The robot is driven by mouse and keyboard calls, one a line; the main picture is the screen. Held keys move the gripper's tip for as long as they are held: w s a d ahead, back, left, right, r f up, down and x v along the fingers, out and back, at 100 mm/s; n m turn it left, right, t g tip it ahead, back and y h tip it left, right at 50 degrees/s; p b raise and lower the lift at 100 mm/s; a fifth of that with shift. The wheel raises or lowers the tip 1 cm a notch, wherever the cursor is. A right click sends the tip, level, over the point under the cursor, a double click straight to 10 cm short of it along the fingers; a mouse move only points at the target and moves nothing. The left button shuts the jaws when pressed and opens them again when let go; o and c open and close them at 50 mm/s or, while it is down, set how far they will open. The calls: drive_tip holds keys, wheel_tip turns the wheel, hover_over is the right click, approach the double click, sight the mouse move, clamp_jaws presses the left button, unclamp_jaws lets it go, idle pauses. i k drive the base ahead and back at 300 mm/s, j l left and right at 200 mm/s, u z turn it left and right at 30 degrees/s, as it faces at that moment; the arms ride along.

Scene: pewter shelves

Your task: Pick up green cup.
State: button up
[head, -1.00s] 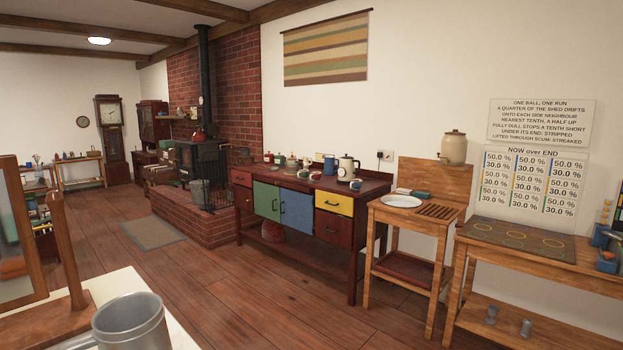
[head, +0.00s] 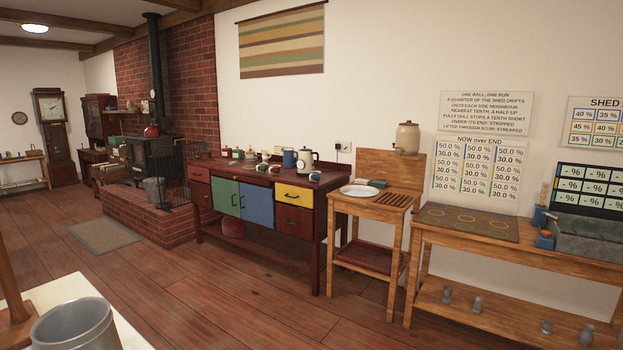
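My gripper is not in view. I cannot pick out a green cup with certainty. On the red sideboard (head: 330,181) stand several small vessels. Among them are a greenish pot (head: 250,158) near the back left, a small cup (head: 274,169) with pale and dark parts in the middle, and a small teal-and-white cup (head: 315,176) near the front right edge. They are too small to tell exact colours or shapes.
A blue mug (head: 289,159) and a cream kettle (head: 305,160) share the sideboard. A wooden stand (head: 340,205) with a white plate (head: 359,191) is to its right. A grey metal mug (head: 75,326) sits close in the left foreground. The wood floor (head: 220,290) before the sideboard is open.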

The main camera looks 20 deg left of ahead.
sight(262, 169)
drive_tip(key=i+l+u, duration=0.1)
drive_tip(key=i, duration=0.45)
drive_tip(key=i+l+u, duration=0.1)
drive_tip(key=i+l, duration=0.2)
drive_tip(key=i, duration=0.2)
drive_tip(key=i+l, duration=0.3)
drive_tip(key=i, duration=0.2)
drive_tip(key=i+j+u, duration=0.15)
drive_tip(key=i+j, duration=0.3)
drive_tip(key=i+j+u, duration=0.15)
drive_tip(key=i+j, duration=0.2)
drive_tip(key=i, duration=0.35)
drive_tip(key=i+j+u, duration=0.3)
drive_tip(key=i+j, duration=1.05)
drive_tip(key=j, duration=0.55)
drive_tip(key=i+j+u, duration=0.3)
drive_tip(key=i+j, duration=1.25)
